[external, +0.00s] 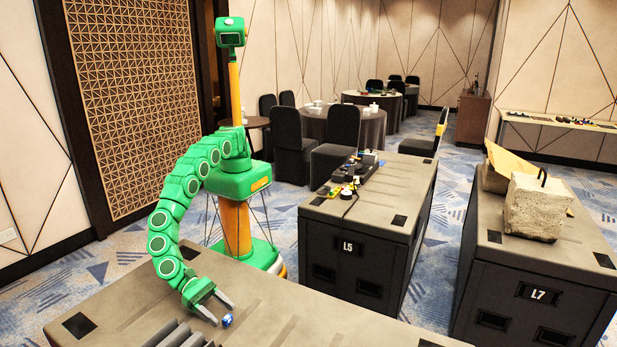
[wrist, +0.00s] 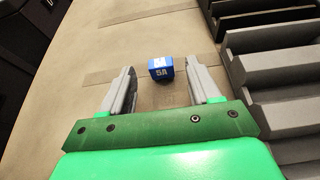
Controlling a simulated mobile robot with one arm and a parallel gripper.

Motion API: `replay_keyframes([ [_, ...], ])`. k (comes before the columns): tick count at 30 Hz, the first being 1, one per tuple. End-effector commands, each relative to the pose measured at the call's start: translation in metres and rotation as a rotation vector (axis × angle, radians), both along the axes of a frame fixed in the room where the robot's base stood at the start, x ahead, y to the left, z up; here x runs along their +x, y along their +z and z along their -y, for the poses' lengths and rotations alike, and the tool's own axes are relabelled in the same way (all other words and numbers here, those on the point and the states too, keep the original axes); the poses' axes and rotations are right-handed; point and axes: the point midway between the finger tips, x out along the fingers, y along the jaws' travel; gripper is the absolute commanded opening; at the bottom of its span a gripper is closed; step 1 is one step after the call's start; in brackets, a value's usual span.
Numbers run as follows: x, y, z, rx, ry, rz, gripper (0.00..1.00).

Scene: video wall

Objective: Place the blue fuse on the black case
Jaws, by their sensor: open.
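The blue fuse (external: 227,320) is a small blue block with a pale top, resting on the grey-brown top of the near case (external: 270,305). In the wrist view the fuse (wrist: 161,68), marked "5A", sits just beyond the fingertips, roughly midway between them. My gripper (external: 221,310) is open and empty, low over that surface; its two grey fingers also show in the wrist view (wrist: 162,80). The fuse appears apart from both fingers. Which case is meant by the black case is not clear; dark cases labelled L5 (external: 345,247) and L7 (external: 537,293) stand to the right.
Grey ridged pieces (external: 180,335) lie left of the fuse in the external view, and similar dark and grey slats (wrist: 270,70) fill the right of the wrist view. Small parts (external: 350,178) lie on L5. A concrete block (external: 537,207) stands on L7. Gaps separate the cases.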

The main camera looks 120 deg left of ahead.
Motion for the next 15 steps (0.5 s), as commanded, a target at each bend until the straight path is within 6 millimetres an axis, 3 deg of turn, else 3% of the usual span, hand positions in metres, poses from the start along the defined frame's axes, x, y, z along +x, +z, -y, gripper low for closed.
replay_keyframes([
  [5, 0.017, -0.006, 0.0, -0.003, 0.0, -0.001, 0.62],
  [12, 0.019, -0.006, 0.001, -0.003, -0.002, 0.0, 0.62],
  [15, 0.019, -0.006, 0.001, -0.003, -0.001, 0.0, 0.48],
])
